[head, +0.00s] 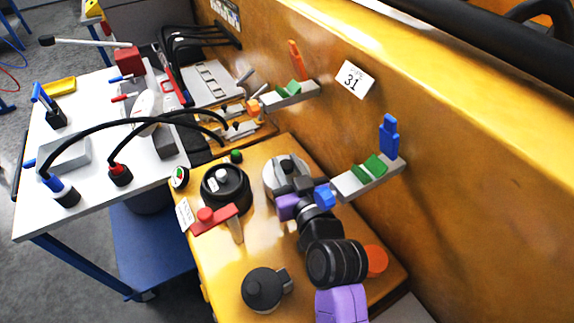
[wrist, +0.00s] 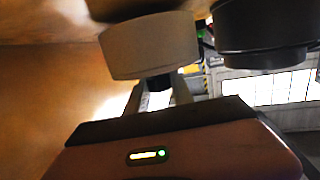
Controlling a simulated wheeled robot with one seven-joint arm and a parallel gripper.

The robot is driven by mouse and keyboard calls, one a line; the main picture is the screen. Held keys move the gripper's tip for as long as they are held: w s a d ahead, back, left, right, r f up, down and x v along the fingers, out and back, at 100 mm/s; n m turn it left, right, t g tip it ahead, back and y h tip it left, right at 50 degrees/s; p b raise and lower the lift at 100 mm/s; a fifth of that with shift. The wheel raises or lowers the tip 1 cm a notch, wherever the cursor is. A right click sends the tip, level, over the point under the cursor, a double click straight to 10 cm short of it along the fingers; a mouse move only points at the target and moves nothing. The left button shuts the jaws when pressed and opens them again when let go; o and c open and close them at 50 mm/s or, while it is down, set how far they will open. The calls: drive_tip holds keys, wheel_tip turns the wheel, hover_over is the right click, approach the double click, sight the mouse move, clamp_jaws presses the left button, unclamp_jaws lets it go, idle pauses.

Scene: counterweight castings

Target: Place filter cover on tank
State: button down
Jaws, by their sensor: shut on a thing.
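The filter cover is a light grey disc (head: 281,176) with a dark knob, at the middle of the yellow tank top (head: 258,240). My gripper (head: 300,187) is shut on this knob. In the wrist view the disc (wrist: 150,48) fills the upper middle, with my two fingertips (wrist: 159,84) at the dark knob. A dark shape lies beyond the disc there; I cannot tell whether it is an opening or a shadow, or whether the disc touches the tank. The opening beneath the cover is hidden.
A black round cap (head: 226,186) stands close left of the cover, beside a red handle (head: 213,217). A dark grey lidded part (head: 264,289) is nearer the front. A yellow wall (head: 440,170) with a bracket (head: 368,179) rises at right. A white table (head: 95,150) stands left.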

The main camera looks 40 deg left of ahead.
drive_tip(key=shift+f, duration=0.35)
drive_tip(key=shift+f, duration=0.1)
drive_tip(key=c, duration=1.1)
unclamp_jaws()
drive_tip(key=shift+f, duration=0.1)
drive_tip(key=shift+r, duration=0.25)
drive_tip(key=b+v, duration=0.2)
drive_tip(key=v, duration=1)
drive_tip(key=shift+f, duration=0.15)
